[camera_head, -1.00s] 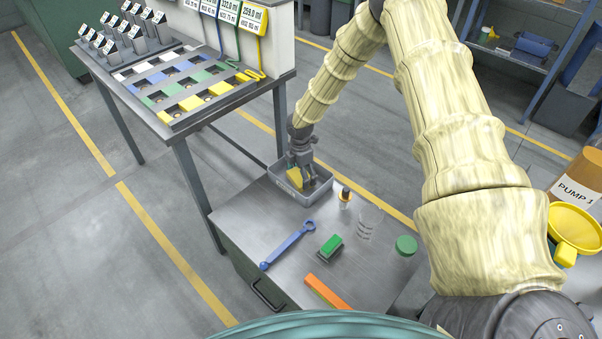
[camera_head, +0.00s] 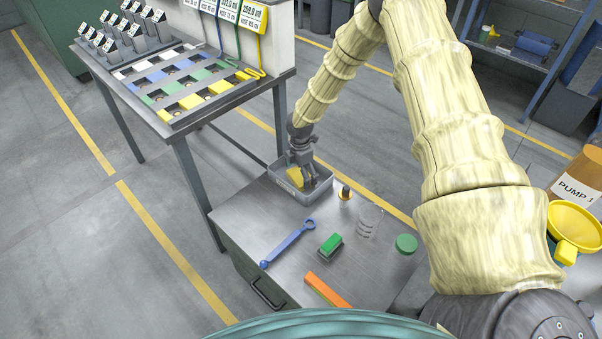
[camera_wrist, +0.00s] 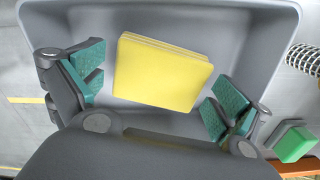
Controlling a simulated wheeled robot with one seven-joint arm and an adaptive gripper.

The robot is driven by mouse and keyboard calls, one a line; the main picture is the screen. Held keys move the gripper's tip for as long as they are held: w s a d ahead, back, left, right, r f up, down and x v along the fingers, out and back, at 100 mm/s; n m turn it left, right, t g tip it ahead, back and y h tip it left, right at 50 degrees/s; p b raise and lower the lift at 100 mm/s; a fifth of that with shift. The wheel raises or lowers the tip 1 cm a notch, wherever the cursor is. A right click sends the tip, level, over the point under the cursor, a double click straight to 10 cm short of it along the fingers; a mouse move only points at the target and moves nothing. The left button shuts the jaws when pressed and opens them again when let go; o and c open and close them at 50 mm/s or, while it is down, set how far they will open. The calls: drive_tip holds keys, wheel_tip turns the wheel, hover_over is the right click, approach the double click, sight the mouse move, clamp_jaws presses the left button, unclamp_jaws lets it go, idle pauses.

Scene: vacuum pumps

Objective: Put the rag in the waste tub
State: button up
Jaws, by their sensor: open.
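The yellow rag (camera_wrist: 162,72) is a folded square pad lying inside the grey waste tub (camera_wrist: 267,20) in the wrist view. The head view also shows the rag (camera_head: 295,176) in the tub (camera_head: 291,193), on the far corner of the metal bench. My gripper (camera_wrist: 160,92) is open, with its green-padded fingers spread on either side of the rag and a visible gap to each. In the head view my gripper (camera_head: 308,183) reaches down into the tub. My gripper's body hides the near part of the tub in the wrist view.
On the bench (camera_head: 262,215) are a blue wrench (camera_head: 287,244), a green-topped block (camera_head: 330,245), a wire coil (camera_head: 369,221), a small bottle (camera_head: 345,194), a green lid (camera_head: 406,244) and an orange bar (camera_head: 327,290). A rack table (camera_head: 235,93) stands left.

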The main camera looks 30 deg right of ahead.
wheel_tip(320, 180, up, 12)
idle(0.7)
drive_tip(key=shift+a, duration=0.1)
drive_tip(key=shift+c, duration=0.2)
clamp_jaws()
idle(0.5)
idle(0.5)
idle(0.5)
